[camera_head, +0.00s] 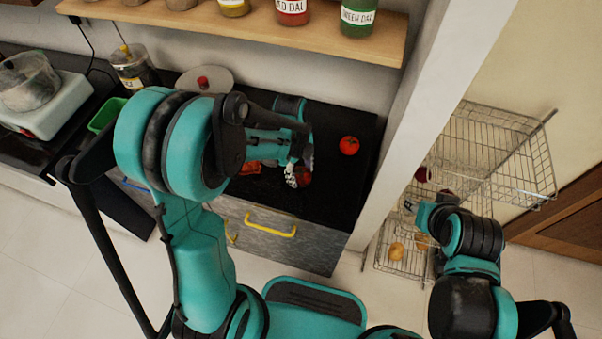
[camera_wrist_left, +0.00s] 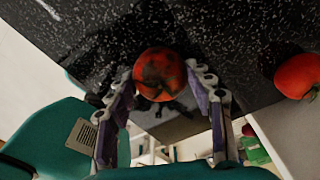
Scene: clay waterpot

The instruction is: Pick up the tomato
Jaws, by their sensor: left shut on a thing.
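A red tomato with dark patches (camera_wrist_left: 160,74) sits between the two fingers of my left gripper (camera_wrist_left: 168,84) in the left wrist view, and the gripper is shut on it. In the head view this tomato (camera_head: 304,177) is partly hidden by the left gripper (camera_head: 298,176), over the front part of the black counter (camera_head: 345,195). I cannot tell whether it still touches the counter. A second red tomato (camera_head: 349,145) lies farther back and to the right on the counter; it also shows at the right in the wrist view (camera_wrist_left: 298,76).
A wooden shelf (camera_head: 380,47) with spice jars hangs above the counter. A white wall edge (camera_head: 425,110) bounds its right side. My right gripper (camera_head: 413,207) is by the wire racks (camera_head: 480,150); its jaws are too small to judge. An orange-red item (camera_head: 250,168) lies behind my left arm.

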